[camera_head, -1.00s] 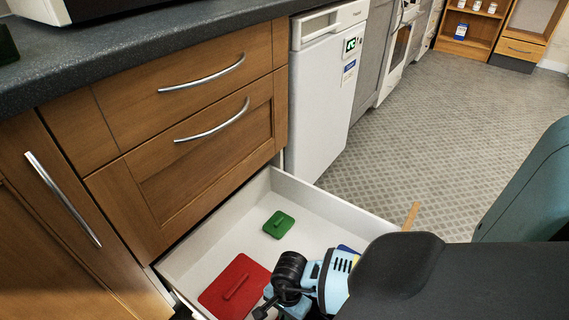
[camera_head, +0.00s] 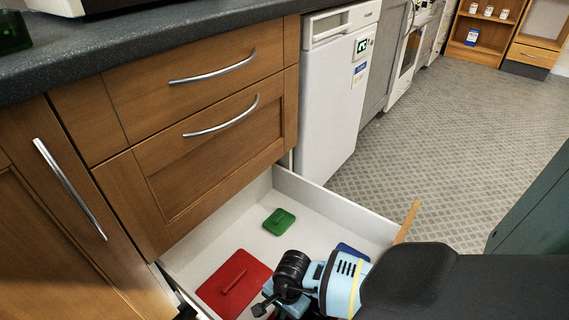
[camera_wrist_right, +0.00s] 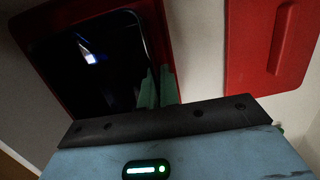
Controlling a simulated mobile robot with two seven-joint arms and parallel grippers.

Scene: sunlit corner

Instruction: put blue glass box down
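I cannot make out a clearly blue glass box. In the right wrist view, a dark glossy box-like thing (camera_wrist_right: 95,65) with a red border around it lies before my right gripper (camera_wrist_right: 157,88). The two greenish fingers are close together at its right edge; I cannot tell whether they grip it. In the head view my right arm reaches down into the open drawer (camera_head: 335,208), and its fingertips are hidden behind the wrist. A flat blue piece (camera_head: 352,252) shows partly behind that wrist. My left gripper is not in view.
A red lid (camera_head: 234,283) and a smaller green lid (camera_head: 279,221) lie apart on the white drawer floor. The wooden cabinet fronts (camera_head: 205,150) and dark counter (camera_head: 150,45) rise behind. A dark green object (camera_head: 14,33) stands on the counter. Patterned floor lies open right.

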